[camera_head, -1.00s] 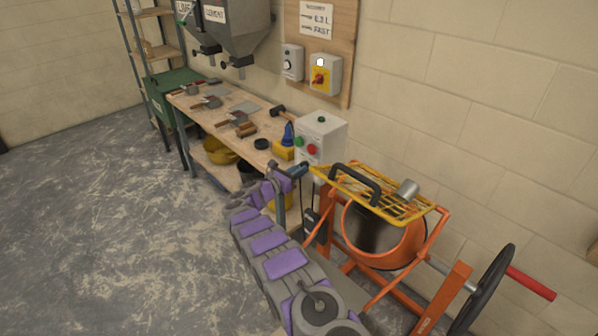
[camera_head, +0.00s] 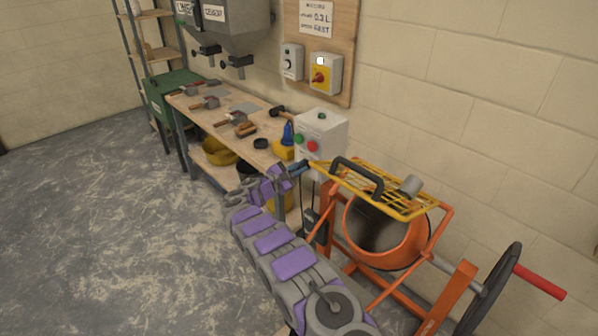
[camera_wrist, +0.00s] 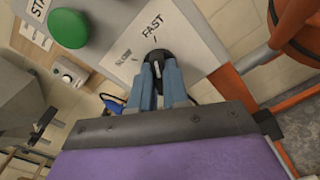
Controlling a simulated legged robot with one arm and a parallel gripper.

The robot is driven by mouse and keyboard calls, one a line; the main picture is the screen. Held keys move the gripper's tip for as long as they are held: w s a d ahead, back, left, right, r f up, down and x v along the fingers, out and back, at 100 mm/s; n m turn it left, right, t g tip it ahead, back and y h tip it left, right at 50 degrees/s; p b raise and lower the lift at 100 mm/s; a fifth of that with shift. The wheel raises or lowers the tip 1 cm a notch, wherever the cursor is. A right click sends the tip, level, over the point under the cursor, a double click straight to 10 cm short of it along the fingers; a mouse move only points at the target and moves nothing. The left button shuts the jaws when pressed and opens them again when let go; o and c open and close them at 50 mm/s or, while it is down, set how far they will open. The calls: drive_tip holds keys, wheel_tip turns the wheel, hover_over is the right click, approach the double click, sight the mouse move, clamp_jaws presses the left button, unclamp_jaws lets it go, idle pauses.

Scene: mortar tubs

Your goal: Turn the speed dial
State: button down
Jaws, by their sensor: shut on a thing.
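The speed dial (camera_wrist: 157,57) is a dark round knob on the light control box, below the word FAST in the wrist view; a smaller, dim label is to its left. My gripper (camera_wrist: 158,70) has its two blue fingers closed on the dial, one on each side. A pale mark shows between the fingers, but I cannot tell where the dial points. In the head view my gripper (camera_head: 301,168) is at the lower front of the control box (camera_head: 330,137), and the dial cannot be made out there.
A green button (camera_wrist: 68,28) is close by on the same box; a red button (camera_head: 312,147) shows in the head view. The orange mixer (camera_head: 410,255) with its yellow grate (camera_head: 410,205) stands right of my arm. The workbench (camera_head: 235,110) is behind. Floor at left is clear.

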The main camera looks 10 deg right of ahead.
drive_tip(key=shift+a+f, duration=0.1)
drive_tip(key=shift+a, duration=0.05)
idle(0.4)
drive_tip(key=c, duration=1.1)
unclamp_jaws()
drive_tip(key=shift+a, duration=0.2)
drive_tip(key=shift+d, duration=0.15)
drive_tip(key=shift+s, duration=0.1)
drive_tip(key=p+v, duration=0.3)
drive_tip(key=v, duration=1.4)
drive_tip(key=shift+a, duration=0.3)
drive_tip(key=shift+s, duration=0.1)
